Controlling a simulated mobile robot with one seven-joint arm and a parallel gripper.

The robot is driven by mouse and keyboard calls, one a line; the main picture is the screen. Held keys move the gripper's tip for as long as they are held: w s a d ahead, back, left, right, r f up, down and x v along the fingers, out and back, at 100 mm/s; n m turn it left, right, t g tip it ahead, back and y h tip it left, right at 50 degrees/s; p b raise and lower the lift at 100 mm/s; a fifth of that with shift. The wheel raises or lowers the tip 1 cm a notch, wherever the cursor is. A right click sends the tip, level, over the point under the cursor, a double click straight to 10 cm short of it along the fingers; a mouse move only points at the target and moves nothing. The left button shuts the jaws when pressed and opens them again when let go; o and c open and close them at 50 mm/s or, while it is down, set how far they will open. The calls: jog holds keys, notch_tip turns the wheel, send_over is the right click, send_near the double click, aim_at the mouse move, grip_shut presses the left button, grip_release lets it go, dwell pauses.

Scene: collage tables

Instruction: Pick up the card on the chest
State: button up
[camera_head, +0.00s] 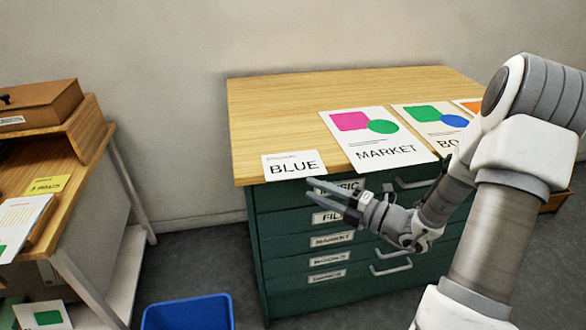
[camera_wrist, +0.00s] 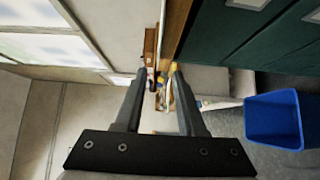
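A small white card reading "BLUE" (camera_head: 293,166) lies flat at the front left corner of the wooden top of the green chest (camera_head: 290,110). My gripper (camera_head: 309,188) is in front of the chest, and in the head view its fingertips appear just below the card's lower right side. The fingers stand apart with nothing between them, as the wrist view (camera_wrist: 158,72) also shows. The card is not visible in the wrist view. In that view the green drawer fronts (camera_wrist: 230,40) lie at the upper right.
A "MARKET" sheet (camera_head: 385,153) and a further sheet (camera_head: 430,114) lie right of the card. A blue bin (camera_head: 188,313) stands on the floor, left of the chest. A wooden desk (camera_head: 62,225) with papers stands at the left. The back of the chest top is clear.

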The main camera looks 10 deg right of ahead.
aim_at(287, 178)
jog(key=b+x, duration=0.2)
jog(key=x, duration=0.5)
jog(key=shift+s+a, duration=0.1)
jog(key=shift+a, duration=0.1)
jog(key=shift+w+a+r, duration=0.1)
jog(key=shift+w+a, duration=0.2)
jog(key=shift+w, duration=0.15)
grip_shut()
